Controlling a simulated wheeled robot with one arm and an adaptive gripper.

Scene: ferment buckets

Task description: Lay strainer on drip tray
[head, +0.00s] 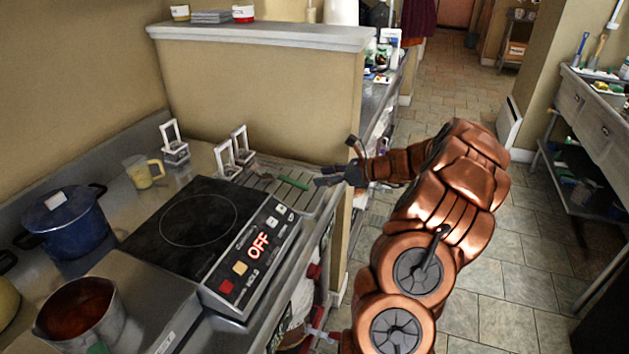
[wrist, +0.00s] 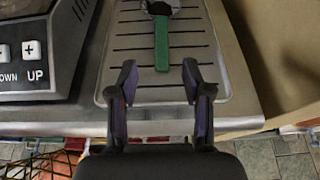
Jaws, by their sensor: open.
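The strainer lies on the grooved grey drip tray (wrist: 198,58), with its green handle (wrist: 162,45) pointing toward my gripper in the wrist view. Its metal head (wrist: 160,6) is cut off by the top edge there. The head view shows the green handle (head: 293,182) on the drip tray (head: 312,194), right of the hob. My gripper (wrist: 159,76) is open and empty. Its fingers stand apart on either side of the line of the handle, just short of the handle's end. In the head view my gripper (head: 326,176) is at the tray's right side.
The induction hob (head: 200,215) reads OFF and stands left of the tray. White-framed stands (head: 232,158) are behind the tray. A yellow jug (head: 144,172), a blue pot (head: 64,222) and a metal pan (head: 80,312) are further left. A low wall (head: 265,95) rises behind.

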